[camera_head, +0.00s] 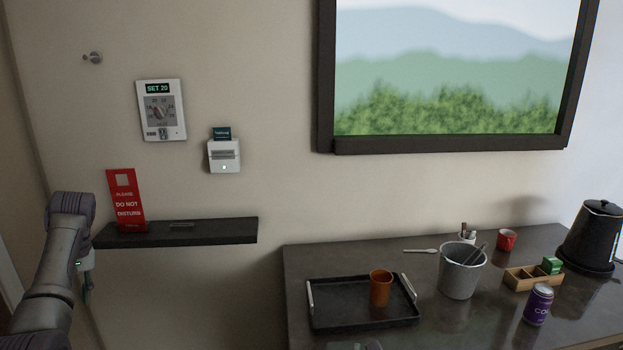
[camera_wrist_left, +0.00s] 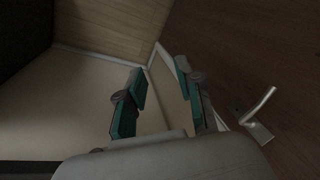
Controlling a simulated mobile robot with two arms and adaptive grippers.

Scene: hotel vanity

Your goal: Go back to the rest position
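My left arm comes in at the lower left of the head view. Its gripper (camera_head: 86,280) hangs low by the wall, left of the dark shelf (camera_head: 200,232), partly hidden by the arm. In the left wrist view the two teal-padded fingers of this gripper (camera_wrist_left: 163,100) stand apart with nothing between them. My right gripper does not show clearly in either view.
A red door hanger (camera_head: 126,200) stands on the shelf, near my left arm. On the counter are a tray (camera_head: 335,322) with an orange cup (camera_head: 380,287), a grey bucket (camera_head: 459,275) and a black kettle (camera_head: 592,238). A door handle (camera_wrist_left: 262,108) shows in the wrist view.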

